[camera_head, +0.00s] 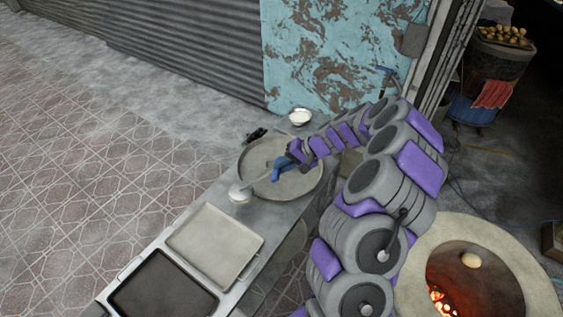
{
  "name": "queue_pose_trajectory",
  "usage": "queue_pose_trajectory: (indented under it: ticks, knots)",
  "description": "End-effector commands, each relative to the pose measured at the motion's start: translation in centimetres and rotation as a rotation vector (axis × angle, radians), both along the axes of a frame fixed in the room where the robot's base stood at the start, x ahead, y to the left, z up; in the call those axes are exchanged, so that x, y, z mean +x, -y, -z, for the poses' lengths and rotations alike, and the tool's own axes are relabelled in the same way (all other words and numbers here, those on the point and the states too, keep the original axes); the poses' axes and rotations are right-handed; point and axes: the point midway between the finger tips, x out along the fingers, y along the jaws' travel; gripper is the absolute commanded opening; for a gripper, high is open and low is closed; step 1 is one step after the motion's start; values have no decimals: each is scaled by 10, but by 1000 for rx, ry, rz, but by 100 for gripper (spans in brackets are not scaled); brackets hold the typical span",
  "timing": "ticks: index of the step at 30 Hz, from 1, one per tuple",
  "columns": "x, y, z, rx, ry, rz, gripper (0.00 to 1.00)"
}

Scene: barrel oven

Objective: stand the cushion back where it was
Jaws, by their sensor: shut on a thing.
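A small pale rounded thing (239,192), which looks like the cushion, is at the near-left rim of the round metal tray (258,152) on the counter. A thin pale line, perhaps its handle, runs from it up and right towards my gripper (279,170). My gripper, with blue at its end, is low over the round tray and shut on what looks like the cushion's handle. The fingertips are small here, so the exact grip is unclear. I cannot tell whether the cushion touches the counter.
A white bowl (300,117) and a small dark object (256,134) are beyond the round tray. A pale square tray (214,243) and a dark tray (163,287) lie nearer. The round oven (420,262), with glowing coals and a pale round piece, is at lower right.

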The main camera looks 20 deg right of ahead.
Motion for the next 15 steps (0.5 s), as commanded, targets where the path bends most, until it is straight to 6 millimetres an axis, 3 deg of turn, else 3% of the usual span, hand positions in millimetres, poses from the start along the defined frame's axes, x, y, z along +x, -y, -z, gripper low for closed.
queue_pose_trajectory:
  ticks: [15]
  knots:
    - [0, -1, 47, 1, -2, -1, 0]
